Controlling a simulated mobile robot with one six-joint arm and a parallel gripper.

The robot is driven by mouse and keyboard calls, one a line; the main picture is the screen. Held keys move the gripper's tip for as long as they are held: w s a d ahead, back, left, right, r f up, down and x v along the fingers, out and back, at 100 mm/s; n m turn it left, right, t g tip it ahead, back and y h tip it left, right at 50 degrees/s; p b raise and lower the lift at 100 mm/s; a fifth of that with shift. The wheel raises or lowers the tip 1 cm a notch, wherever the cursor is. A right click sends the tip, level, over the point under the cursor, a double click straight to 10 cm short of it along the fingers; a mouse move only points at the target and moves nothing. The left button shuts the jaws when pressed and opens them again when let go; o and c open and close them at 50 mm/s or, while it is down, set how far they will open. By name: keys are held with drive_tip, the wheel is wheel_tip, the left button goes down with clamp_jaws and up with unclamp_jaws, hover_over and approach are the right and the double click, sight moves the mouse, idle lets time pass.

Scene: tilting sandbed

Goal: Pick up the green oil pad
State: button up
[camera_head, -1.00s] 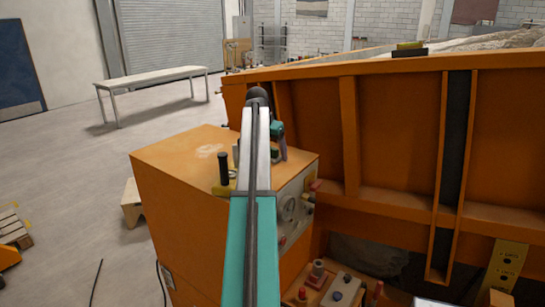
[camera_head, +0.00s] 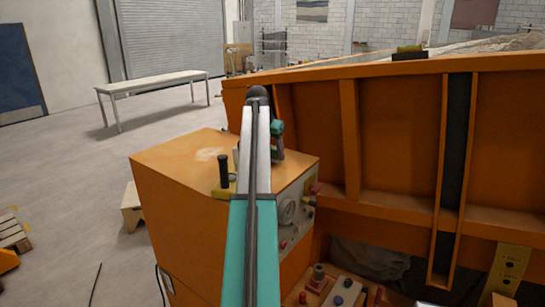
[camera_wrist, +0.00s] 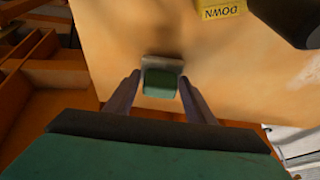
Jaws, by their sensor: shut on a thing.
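The green oil pad (camera_wrist: 160,84) shows in the wrist view as a small green block with a greyish far edge. It is between the two fingers of my gripper (camera_wrist: 158,78), which is shut on it. Behind it is the tan-orange top of the control cabinet (camera_wrist: 120,30), with a soft dark shadow just beyond the pad. I cannot tell whether the pad touches the cabinet top.
A black lever (camera_head: 223,170) with a yellow DOWN label (camera_wrist: 222,8) stands on the cabinet top, close by. The orange sandbed wall (camera_head: 395,130) rises to the right. Knobs and a dial (camera_head: 288,211) are on the cabinet's side. A bench (camera_head: 158,85) stands on open floor behind.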

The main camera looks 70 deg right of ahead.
drive_tip(key=shift+r+b, duration=0.7)
drive_tip(key=shift+r, duration=0.35)
drive_tip(key=s+a+b, duration=0.1)
drive_tip(key=s+a, duration=0.1)
drive_tip(key=a, duration=0.2)
drive_tip(key=s+a+r+b, duration=0.1)
drive_tip(key=s+a+b, duration=0.1)
drive_tip(key=a, duration=0.3)
drive_tip(key=s+a+b, duration=0.2)
drive_tip(key=a, duration=0.2)
drive_tip(key=shift+s+a+r, duration=0.15)
drive_tip(key=shift+s+a, duration=0.05)
drive_tip(key=shift+s+a+r+b, duration=0.15)
drive_tip(key=shift+s+a+b, duration=0.1)
drive_tip(key=shift+a+b, duration=0.25)
drive_tip(key=o, duration=0.3)
drive_tip(key=shift+c, duration=0.9)
